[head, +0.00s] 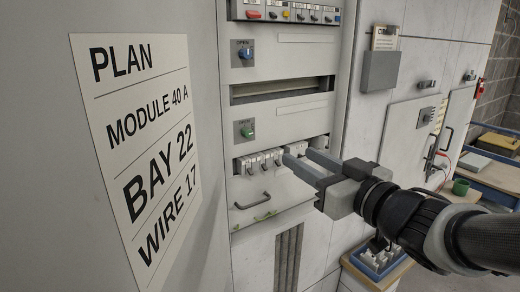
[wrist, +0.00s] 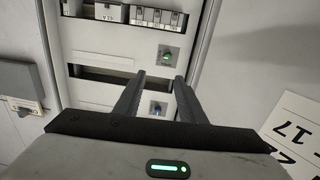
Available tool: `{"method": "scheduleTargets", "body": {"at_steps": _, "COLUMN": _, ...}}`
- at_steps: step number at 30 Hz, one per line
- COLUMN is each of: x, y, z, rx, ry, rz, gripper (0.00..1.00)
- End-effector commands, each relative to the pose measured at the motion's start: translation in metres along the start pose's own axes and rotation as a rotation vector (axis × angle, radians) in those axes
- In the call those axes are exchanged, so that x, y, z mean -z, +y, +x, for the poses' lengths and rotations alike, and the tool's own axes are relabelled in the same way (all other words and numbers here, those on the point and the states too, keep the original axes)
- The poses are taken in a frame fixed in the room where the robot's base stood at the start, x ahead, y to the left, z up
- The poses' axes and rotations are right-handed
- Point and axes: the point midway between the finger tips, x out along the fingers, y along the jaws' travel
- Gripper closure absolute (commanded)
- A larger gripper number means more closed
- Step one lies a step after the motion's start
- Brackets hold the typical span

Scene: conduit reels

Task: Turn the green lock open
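The green lock (head: 248,132) is a small round green knob on a grey plate on the cabinet front, with an "OPEN" label above it. In the wrist view the green lock (wrist: 167,56) shows just beyond and above the gap between my fingertips. My gripper (head: 298,158) is open and empty, to the right of and below the lock in the head view, apart from it. The fingers show in the wrist view (wrist: 159,78) with a gap between them. The knob's exact turn is too small to tell.
A blue lock (head: 246,53) sits above the green one, with a dark slot (head: 282,91) between them. A row of white breakers (head: 262,162) and a drawer handle (head: 252,201) are below. A plan sign (head: 137,140) hangs at left; a grey holder (head: 380,72) sticks out at right.

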Motion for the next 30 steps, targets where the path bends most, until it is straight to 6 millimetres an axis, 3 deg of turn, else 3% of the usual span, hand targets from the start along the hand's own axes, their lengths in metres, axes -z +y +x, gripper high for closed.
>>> {"method": "scheduleTargets", "body": {"at_steps": 8, "x": -0.002, "y": -0.012, "z": 0.021, "rx": 0.052, "ry": 0.015, "rz": 0.01, "gripper": 0.63}}
{"method": "scheduleTargets", "body": {"at_steps": 24, "x": 0.0, "y": -0.017, "z": 0.136, "rx": 0.05, "ry": 0.015, "rz": 0.01, "gripper": 0.63}}
{"method": "scheduleTargets", "body": {"at_steps": 30, "x": 0.002, "y": -0.018, "z": 0.164, "rx": 0.048, "ry": 0.016, "rz": 0.009, "gripper": 0.63}}
